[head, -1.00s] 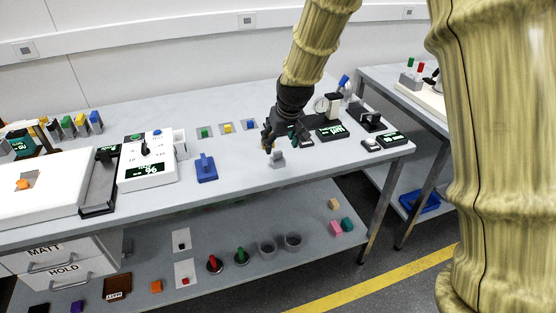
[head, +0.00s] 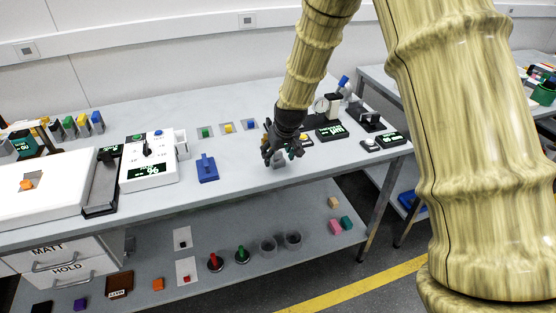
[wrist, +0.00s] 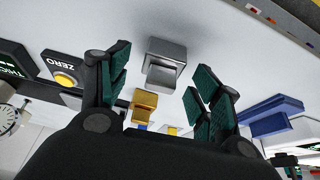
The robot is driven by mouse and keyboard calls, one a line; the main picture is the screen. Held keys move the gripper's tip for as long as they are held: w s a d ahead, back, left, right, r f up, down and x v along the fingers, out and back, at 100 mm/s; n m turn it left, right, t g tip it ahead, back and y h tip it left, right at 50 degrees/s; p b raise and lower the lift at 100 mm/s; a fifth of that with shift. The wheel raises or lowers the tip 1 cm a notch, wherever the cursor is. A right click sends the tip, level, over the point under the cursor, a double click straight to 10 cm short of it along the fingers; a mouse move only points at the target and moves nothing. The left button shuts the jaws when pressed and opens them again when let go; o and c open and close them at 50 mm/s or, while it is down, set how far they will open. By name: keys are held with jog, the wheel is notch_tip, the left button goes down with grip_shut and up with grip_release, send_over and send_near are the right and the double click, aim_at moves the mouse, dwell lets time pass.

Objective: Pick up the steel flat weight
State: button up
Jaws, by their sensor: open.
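The steel flat weight, a small grey block with a raised part (head: 279,163), stands on the bench near its front edge. In the wrist view the steel weight (wrist: 166,65) lies between and just beyond my open fingers, with no visible contact. My gripper (head: 270,151) is tilted down over it and partly hides it in the head view. In the wrist view my gripper (wrist: 160,75) has green-padded fingers spread wide, with nothing between the pads.
A brass block (wrist: 145,105) sits close to the steel weight on my gripper's side. A blue block with a handle (head: 207,170) stands left of the weight, with clear bench between.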

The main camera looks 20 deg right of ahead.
jog(key=c, duration=1.2)
jog(key=shift+c, duration=0.5)
